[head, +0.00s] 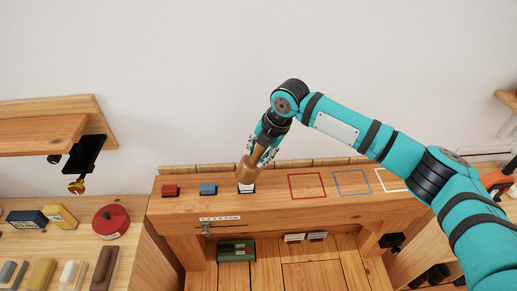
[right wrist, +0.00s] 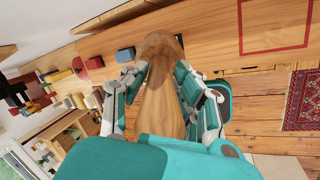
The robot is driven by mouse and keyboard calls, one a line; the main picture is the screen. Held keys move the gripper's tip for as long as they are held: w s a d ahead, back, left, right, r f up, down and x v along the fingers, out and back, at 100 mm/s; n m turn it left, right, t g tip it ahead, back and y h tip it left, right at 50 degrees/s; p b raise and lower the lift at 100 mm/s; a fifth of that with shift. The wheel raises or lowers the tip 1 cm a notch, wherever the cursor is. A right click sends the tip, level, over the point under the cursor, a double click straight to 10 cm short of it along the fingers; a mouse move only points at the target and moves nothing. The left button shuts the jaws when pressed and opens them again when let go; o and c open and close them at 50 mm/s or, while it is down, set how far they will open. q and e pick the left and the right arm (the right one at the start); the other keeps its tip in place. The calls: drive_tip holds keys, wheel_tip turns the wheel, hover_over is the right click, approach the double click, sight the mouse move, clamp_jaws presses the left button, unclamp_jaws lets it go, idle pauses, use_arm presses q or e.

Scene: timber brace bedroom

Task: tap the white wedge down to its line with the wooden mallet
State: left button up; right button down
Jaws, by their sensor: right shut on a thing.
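The white wedge (head: 247,188) stands in the wooden bench top, to the right of the blue wedge (head: 208,189) and the red wedge (head: 170,190). My right gripper (head: 265,150) is shut on the wooden mallet (head: 249,169). The mallet's lower end is right over the white wedge and covers part of it. I cannot tell whether they touch. Its line is not clear to see. In the right wrist view the mallet (right wrist: 160,95) lies between the fingers, and its far end hides the white wedge. My left gripper is not in view.
Red (head: 307,186), blue (head: 352,182) and white (head: 393,179) outlines lie on the bench top to the right, empty. A side table at left holds a round red case (head: 110,221) and several small blocks. A clamp (head: 77,184) hangs from the shelf at left.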

wheel_tip(320, 180, down, 2)
drive_tip(key=shift+f+b, duration=0.25)
drive_tip(key=shift+b, duration=0.15)
drive_tip(key=shift+w+r+p, duration=0.15)
drive_tip(key=shift+r+p, duration=0.3)
drive_tip(key=shift+r, duration=0.05)
wheel_tip(320, 180, up, 3)
drive_tip(key=shift+f+p, duration=0.2)
drive_tip(key=shift+p, duration=0.85)
drive_tip(key=shift+r, duration=0.8)
drive_tip(key=shift+f, duration=0.15)
drive_tip(key=shift+f, duration=0.45)
